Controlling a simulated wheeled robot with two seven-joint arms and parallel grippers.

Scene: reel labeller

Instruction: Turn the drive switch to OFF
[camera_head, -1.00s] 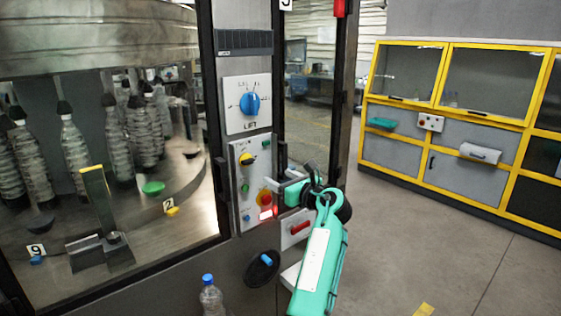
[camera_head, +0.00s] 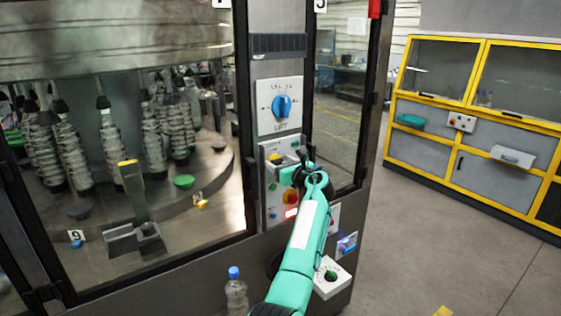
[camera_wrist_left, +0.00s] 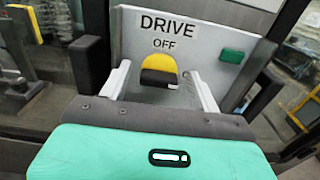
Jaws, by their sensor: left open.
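The drive switch is a yellow disc with a dark handle (camera_wrist_left: 160,78), under the label DRIVE OFF on a grey panel in the left wrist view. In the head view a bit of its yellow (camera_head: 277,159) shows on the control panel (camera_head: 268,208), partly hidden by my gripper. My left gripper (camera_wrist_left: 160,92) is open, with one pale finger on each side of the switch; I cannot tell whether they touch it. In the head view this gripper (camera_head: 283,170) is in front of the panel's upper part. My right gripper is not in view.
A blue LIFT dial (camera_head: 282,106) is above the panel. A green button (camera_wrist_left: 232,56) is right of the switch. A red button on yellow (camera_head: 290,197) is below my gripper. A bottle (camera_head: 236,292) stands low by the machine. Open floor lies right.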

